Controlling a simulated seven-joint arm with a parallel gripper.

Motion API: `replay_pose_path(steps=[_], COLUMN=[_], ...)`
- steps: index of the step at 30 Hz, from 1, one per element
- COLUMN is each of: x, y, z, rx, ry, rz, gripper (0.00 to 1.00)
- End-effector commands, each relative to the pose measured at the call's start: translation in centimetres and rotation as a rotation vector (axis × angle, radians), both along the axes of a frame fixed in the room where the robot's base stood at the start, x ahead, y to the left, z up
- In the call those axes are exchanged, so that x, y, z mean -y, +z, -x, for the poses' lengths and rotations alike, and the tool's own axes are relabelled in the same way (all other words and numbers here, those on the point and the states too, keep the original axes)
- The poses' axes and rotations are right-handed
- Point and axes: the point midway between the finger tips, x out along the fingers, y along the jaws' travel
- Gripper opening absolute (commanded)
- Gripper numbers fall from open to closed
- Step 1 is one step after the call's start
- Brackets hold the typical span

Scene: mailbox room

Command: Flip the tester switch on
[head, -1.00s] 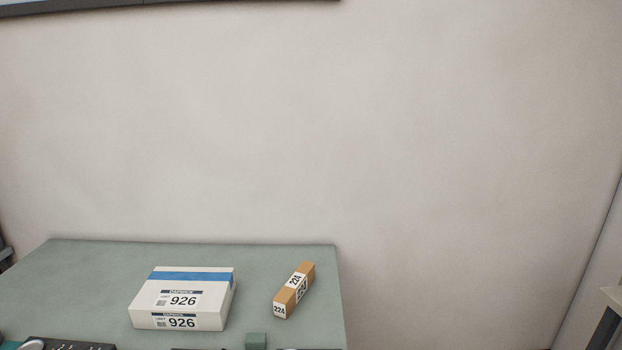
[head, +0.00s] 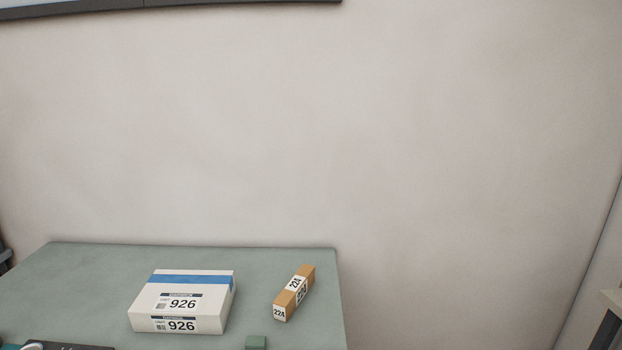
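No switch that I can make out as the tester's shows in the head view. A dark, flat object (head: 68,346) is cut off by the bottom edge at the lower left; I cannot tell what it is. A small green block (head: 256,342) sits at the bottom edge of the view, on the table. My gripper is not in view.
A grey-green table (head: 90,270) fills the lower left. On it lie a white box with a blue stripe, marked 926 (head: 165,303), and a narrow brown box marked 224 (head: 306,274). A bare wall (head: 400,150) stands behind. A dark-edged object (head: 604,335) stands at the lower right.

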Motion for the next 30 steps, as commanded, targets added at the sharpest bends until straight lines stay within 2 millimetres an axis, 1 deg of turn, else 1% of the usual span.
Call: replay_pose_path(steps=[1,9,11,30], x=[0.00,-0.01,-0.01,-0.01], y=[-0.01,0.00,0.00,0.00], z=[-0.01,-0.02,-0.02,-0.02], rx=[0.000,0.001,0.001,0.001], ry=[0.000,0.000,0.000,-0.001], rz=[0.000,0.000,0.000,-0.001], gripper=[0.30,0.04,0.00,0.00])
